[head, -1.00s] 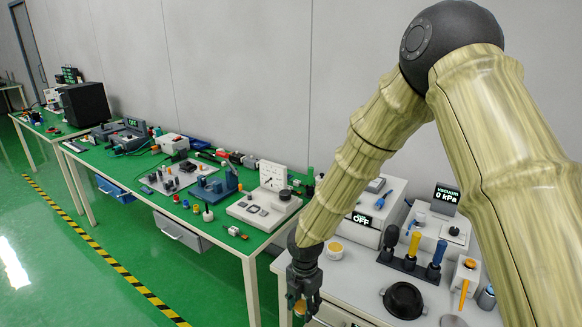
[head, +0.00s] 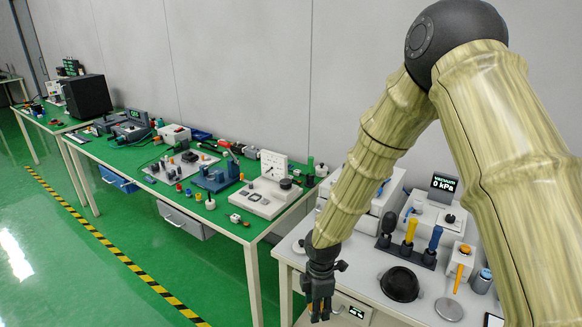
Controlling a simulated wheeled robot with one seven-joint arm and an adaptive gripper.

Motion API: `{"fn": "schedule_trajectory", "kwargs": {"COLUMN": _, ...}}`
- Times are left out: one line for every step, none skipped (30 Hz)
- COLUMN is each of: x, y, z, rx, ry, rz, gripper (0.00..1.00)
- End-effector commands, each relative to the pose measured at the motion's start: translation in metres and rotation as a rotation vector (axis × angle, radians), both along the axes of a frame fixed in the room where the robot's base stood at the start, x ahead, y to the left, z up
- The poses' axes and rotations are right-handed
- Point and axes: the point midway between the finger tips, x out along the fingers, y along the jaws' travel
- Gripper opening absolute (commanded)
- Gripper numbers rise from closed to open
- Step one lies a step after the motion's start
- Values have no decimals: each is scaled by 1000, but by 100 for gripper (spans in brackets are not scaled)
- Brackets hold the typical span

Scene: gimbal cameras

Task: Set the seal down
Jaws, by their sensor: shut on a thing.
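My gripper (head: 320,312) points down at the front left edge of the white table (head: 291,262), low in the picture. Its fingers are shut, and the seal between them cannot be made out, hidden by the dark fingers and the lower picture edge. I cannot tell whether the seal touches anything below.
On the white table stand a black round dish (head: 401,284), a rack with a yellow-handled tool (head: 409,236) and a blue-handled one, a vacuum display (head: 443,186) reading 0 kPa, and a metal disc (head: 449,309). A crowded green table (head: 240,233) is at left.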

Motion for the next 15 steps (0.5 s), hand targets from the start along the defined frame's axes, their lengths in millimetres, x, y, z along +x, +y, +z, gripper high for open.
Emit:
{"fn": "schedule_trajectory", "kwargs": {"x": -2, "y": -4, "z": -2, "rx": 0, "ry": 2, "rz": -73, "gripper": 10}}
{"fn": "schedule_trajectory", "kwargs": {"x": -2, "y": -7, "z": -3, "rx": 0, "ry": 2, "rz": -119, "gripper": 10}}
{"fn": "schedule_trajectory", "kwargs": {"x": -3, "y": -11, "z": -4, "rx": -1, "ry": 4, "rz": -182, "gripper": 10}}
{"fn": "schedule_trajectory", "kwargs": {"x": -4, "y": -14, "z": -5, "rx": -2, "ry": 4, "rz": -229, "gripper": 10}}
{"fn": "schedule_trajectory", "kwargs": {"x": -5, "y": -16, "z": -6, "rx": -3, "ry": 5, "rz": -276, "gripper": 10}}
{"fn": "schedule_trajectory", "kwargs": {"x": -6, "y": -20, "z": -7, "rx": -3, "ry": 5, "rz": -339, "gripper": 10}}
{"fn": "schedule_trajectory", "kwargs": {"x": -7, "y": -22, "z": -8, "rx": -2, "ry": 6, "rz": -385, "gripper": 10}}
{"fn": "schedule_trajectory", "kwargs": {"x": -8, "y": -25, "z": -9, "rx": -3, "ry": 7, "rz": -432, "gripper": 10}}
{"fn": "schedule_trajectory", "kwargs": {"x": -9, "y": -29, "z": -11, "rx": -5, "ry": 9, "rz": -496, "gripper": 10}}
{"fn": "schedule_trajectory", "kwargs": {"x": -10, "y": -32, "z": -11, "rx": -6, "ry": 9, "rz": -543, "gripper": 10}}
{"fn": "schedule_trajectory", "kwargs": {"x": -11, "y": -34, "z": -12, "rx": -7, "ry": 9, "rz": -589, "gripper": 10}}
{"fn": "schedule_trajectory", "kwargs": {"x": -12, "y": -38, "z": -13, "rx": -6, "ry": 9, "rz": -652, "gripper": 10}}
{"fn": "schedule_trajectory", "kwargs": {"x": -13, "y": -40, "z": -14, "rx": -7, "ry": 10, "rz": -699, "gripper": 10}}
{"fn": "schedule_trajectory", "kwargs": {"x": -14, "y": -43, "z": -15, "rx": -8, "ry": 10, "rz": -746, "gripper": 10}}
{"fn": "schedule_trajectory", "kwargs": {"x": -15, "y": -47, "z": -16, "rx": -10, "ry": 10, "rz": -810, "gripper": 10}}
